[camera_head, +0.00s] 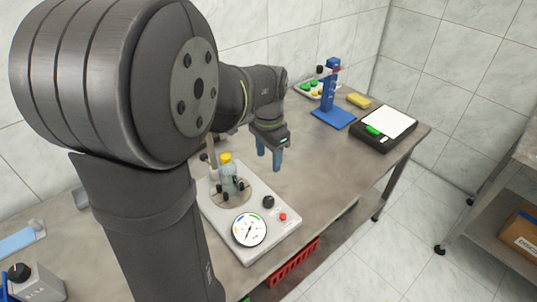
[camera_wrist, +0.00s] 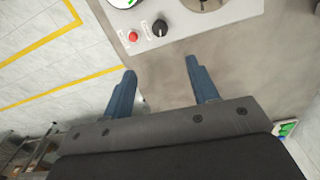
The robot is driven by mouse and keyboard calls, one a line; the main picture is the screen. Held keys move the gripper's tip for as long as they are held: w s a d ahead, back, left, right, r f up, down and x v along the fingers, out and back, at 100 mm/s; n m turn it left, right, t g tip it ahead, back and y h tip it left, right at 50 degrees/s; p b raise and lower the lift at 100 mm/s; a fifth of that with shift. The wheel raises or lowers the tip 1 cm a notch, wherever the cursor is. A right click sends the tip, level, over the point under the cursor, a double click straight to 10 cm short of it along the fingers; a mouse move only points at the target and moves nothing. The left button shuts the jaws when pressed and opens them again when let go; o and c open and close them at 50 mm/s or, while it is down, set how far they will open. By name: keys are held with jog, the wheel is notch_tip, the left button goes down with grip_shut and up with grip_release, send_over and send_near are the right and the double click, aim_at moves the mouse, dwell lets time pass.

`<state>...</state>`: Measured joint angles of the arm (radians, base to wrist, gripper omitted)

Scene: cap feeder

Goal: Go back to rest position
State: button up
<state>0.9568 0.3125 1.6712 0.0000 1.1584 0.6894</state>
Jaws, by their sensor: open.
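My gripper (camera_head: 269,160) is open and empty, with its two blue fingers pointing down above the table just behind the light grey machine (camera_head: 274,240). In the wrist view my gripper (camera_wrist: 158,88) shows its fingers spread apart with only table and floor behind them. The machine carries a clear bottle (camera_head: 228,172) with a yellow cap (camera_head: 226,158), standing upright among black pegs, and a round dial (camera_head: 249,230). The machine's black knob (camera_wrist: 160,27) and red button (camera_wrist: 133,36) show in the wrist view. My own arm hides part of the table at left.
A blue stand (camera_head: 333,95), a tray of coloured caps (camera_head: 316,88), a yellow sponge (camera_head: 359,101) and a black-and-white scale (camera_head: 384,128) are at the far end of the table (camera_head: 312,157). A red crate (camera_head: 292,262) sits below the table. The table's middle is clear.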

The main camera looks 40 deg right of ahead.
aim_at(269, 199)
jog(key=shift+f, duration=0.15)
notch_tip(269, 199, down, 17)
jog(key=shift+f, duration=0.1)
dwell(0.8)
